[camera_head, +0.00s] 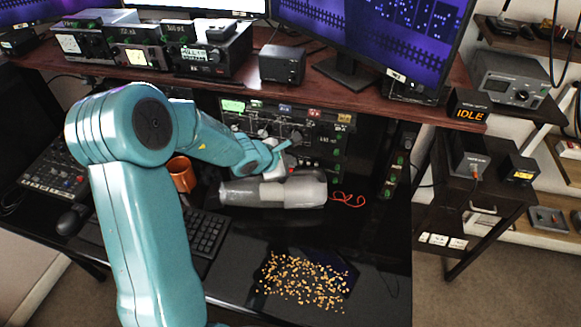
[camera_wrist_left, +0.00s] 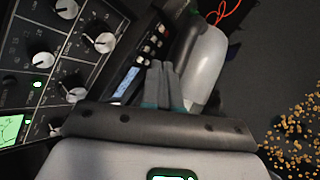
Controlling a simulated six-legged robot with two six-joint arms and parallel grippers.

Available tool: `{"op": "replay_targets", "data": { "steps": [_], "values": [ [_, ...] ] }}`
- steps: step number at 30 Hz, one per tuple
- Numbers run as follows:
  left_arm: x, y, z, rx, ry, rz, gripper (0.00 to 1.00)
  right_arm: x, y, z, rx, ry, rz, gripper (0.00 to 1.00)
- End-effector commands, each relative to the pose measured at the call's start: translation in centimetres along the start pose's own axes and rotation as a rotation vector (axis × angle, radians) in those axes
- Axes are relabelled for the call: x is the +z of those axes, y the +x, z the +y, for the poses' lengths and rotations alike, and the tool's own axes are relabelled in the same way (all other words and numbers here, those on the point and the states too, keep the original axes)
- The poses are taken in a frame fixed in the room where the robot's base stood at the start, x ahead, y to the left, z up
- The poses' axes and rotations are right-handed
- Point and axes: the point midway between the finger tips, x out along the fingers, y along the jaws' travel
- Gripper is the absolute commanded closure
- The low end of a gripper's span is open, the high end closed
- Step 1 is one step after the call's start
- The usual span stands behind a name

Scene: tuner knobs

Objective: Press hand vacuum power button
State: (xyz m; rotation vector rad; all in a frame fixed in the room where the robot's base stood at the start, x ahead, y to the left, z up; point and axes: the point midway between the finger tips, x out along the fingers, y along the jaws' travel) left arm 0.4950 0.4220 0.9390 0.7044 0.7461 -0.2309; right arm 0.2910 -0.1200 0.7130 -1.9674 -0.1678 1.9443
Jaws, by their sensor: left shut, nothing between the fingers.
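The hand vacuum (camera_head: 308,191) is a grey-white cylinder with a clear grey left part, lying on its side on the black desk. A small red spot (camera_head: 291,171) shows at its top edge; I cannot tell if it is the power button. My left gripper (camera_head: 284,147) is shut and empty, just behind and above the vacuum. In the left wrist view the shut fingertips (camera_wrist_left: 161,68) point up, beside the vacuum's pale body (camera_wrist_left: 209,62), which is partly hidden behind them. I cannot tell whether they touch it. My right gripper is not in view.
A rack of knobbed radio panels (camera_head: 315,135) stands close behind the vacuum, under the wooden shelf (camera_head: 225,83). An orange mug (camera_head: 182,176) and a keyboard (camera_head: 207,234) are to the left. A red cord (camera_head: 347,200) lies right. Scattered golden bits (camera_head: 300,280) lie in front.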

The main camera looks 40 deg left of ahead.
Motion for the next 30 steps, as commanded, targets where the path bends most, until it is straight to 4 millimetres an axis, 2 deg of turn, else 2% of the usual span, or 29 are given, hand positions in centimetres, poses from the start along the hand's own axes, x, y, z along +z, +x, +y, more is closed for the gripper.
{"op": "replay_targets", "data": {
  "steps": [13, 24, 30],
  "values": [
    [0.6, -0.8, 0.6, 0.001, 0.001, 0.000, 1.00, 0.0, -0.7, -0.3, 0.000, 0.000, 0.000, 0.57],
    [2.8, -3.8, 2.8, 0.002, 0.001, -0.001, 1.00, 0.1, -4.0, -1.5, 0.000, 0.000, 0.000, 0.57],
    [3.5, -4.7, 3.5, 0.001, 0.001, -0.001, 1.00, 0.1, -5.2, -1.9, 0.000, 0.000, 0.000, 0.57]
  ]
}}
